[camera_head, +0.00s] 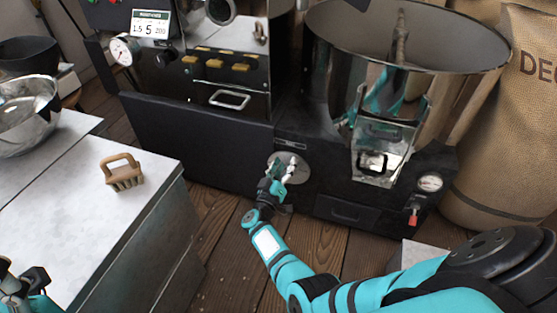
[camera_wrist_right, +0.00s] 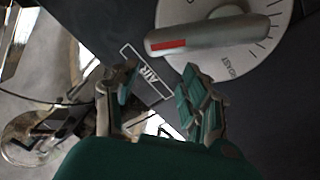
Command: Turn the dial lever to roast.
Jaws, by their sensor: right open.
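The dial (camera_head: 291,170) is a pale round disc on the black front of the roaster, low in the middle of the head view. In the right wrist view the dial (camera_wrist_right: 270,57) has tick marks and the word ROAST at its lower edge. Its grey lever (camera_wrist_right: 220,33) lies nearly level, and its red-marked end points left. My right gripper (camera_wrist_right: 158,76) is open and empty, just short of the lever; I see no contact. In the head view my right gripper (camera_head: 275,180) covers part of the dial. My left gripper (camera_head: 20,288) shows only partly at the lower left corner.
An AIR label (camera_wrist_right: 148,75) is beside the dial. The cooling drum (camera_head: 335,60) and a gauge (camera_head: 429,183) are to the right, with a burlap sack (camera_head: 510,130) beyond. A counter (camera_head: 75,200) with a wooden brush (camera_head: 124,174) and metal bowl (camera_head: 25,115) stands left.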

